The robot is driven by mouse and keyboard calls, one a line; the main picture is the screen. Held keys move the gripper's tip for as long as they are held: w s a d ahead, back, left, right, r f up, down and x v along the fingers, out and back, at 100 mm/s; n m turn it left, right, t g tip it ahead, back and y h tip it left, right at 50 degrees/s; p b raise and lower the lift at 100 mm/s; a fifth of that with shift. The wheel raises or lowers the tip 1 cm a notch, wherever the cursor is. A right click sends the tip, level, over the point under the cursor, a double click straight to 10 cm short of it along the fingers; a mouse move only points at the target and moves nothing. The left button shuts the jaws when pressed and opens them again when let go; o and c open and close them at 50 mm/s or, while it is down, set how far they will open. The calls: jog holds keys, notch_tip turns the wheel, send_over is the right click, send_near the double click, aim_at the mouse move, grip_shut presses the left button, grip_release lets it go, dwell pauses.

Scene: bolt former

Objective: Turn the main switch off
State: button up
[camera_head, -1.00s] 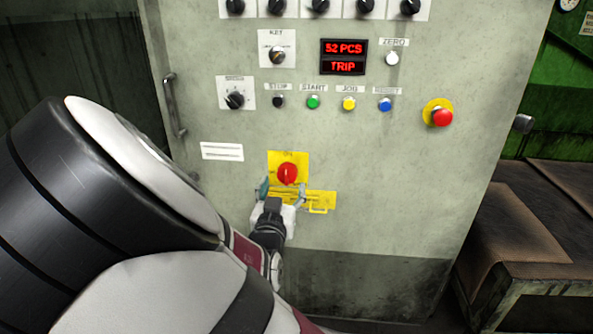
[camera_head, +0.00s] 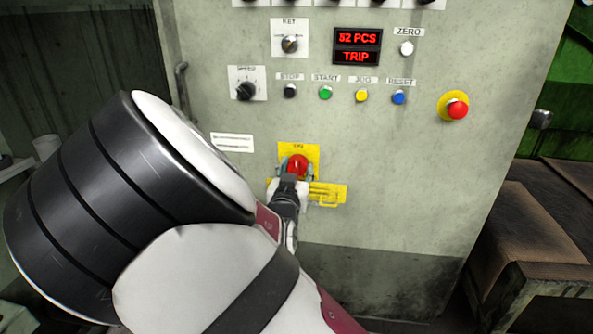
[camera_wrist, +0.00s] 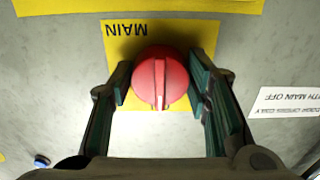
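The main switch (camera_head: 298,164) is a red round knob on a yellow plate, low on the grey cabinet front. In the wrist view the red knob (camera_wrist: 161,80) has a raised grip bar standing upright in the picture, and its yellow plate (camera_wrist: 118,50) reads MAIN, upside down. My gripper (camera_head: 296,174) is at the knob in the head view. In the wrist view my gripper (camera_wrist: 162,88) is open, with one finger on each side of the knob. The left finger is close to the knob's edge; I cannot tell whether either finger touches it.
A yellow hasp-like plate (camera_head: 328,193) sits just below the switch. Above are push buttons, a key switch (camera_head: 290,44), a red display (camera_head: 357,46) reading 52 PCS TRIP, and a red emergency button (camera_head: 456,109) at right. A bench (camera_head: 520,240) stands to the right.

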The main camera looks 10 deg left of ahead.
jog(key=shift+n+p, duration=0.3)
jog(key=n+p, duration=0.3)
jog(key=shift+r+n, duration=0.15)
jog(key=shift+n, duration=0.15)
jog(key=n+p, duration=0.4)
jog(key=shift+n, duration=0.3)
jog(key=n+p, duration=0.2)
jog(key=n, duration=0.2)
jog(key=shift+p, duration=0.35)
jog(key=n+p, duration=0.1)
jog(key=n, duration=0.4)
jog(key=shift+d+p, duration=0.1)
jog(key=shift+p, duration=0.3)
jog(key=o, duration=1.2)
jog(key=shift+c, duration=0.2)
